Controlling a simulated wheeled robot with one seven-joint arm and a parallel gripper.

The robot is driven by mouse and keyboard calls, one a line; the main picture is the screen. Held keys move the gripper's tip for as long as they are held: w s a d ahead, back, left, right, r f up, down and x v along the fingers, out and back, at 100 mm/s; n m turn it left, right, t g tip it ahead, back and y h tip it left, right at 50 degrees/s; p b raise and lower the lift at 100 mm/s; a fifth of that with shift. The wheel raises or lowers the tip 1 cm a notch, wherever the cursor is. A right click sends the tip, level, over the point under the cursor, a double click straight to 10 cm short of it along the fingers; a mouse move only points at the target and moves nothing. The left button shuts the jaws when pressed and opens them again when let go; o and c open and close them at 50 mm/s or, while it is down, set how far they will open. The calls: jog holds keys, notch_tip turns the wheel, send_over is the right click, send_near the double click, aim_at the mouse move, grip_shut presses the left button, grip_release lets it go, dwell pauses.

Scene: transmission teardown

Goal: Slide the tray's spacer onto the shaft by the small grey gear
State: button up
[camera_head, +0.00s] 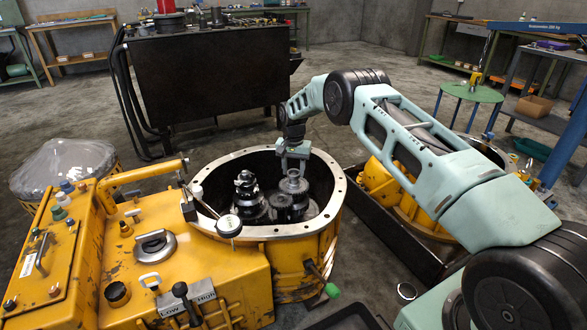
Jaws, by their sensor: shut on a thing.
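My gripper (293,170) points down inside the open round yellow housing (328,225), over its right part. It is shut on a small grey ring-like part, the spacer (293,185). The spacer is right above the small grey gear (290,206) and its shaft. I cannot tell whether the spacer is around the shaft or just above it; the shaft is hidden. A taller dark shaft with gears (246,192) stands to the left. A dark tray (350,319) is partly in view at the bottom edge.
The housing's bolted metal rim (334,197) surrounds the gears closely. A dark bin (385,240) with yellow parts stands to the right, under my arm. A dark bench (210,75) stands behind.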

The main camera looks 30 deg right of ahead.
jog(key=shift+f+b, duration=0.75)
jog(key=shift+f, duration=0.6)
jog(key=o, duration=1.6)
jog(key=shift+r, duration=0.1)
jog(key=shift+r+p, duration=2.45)
jog(key=shift+r, duration=1.55)
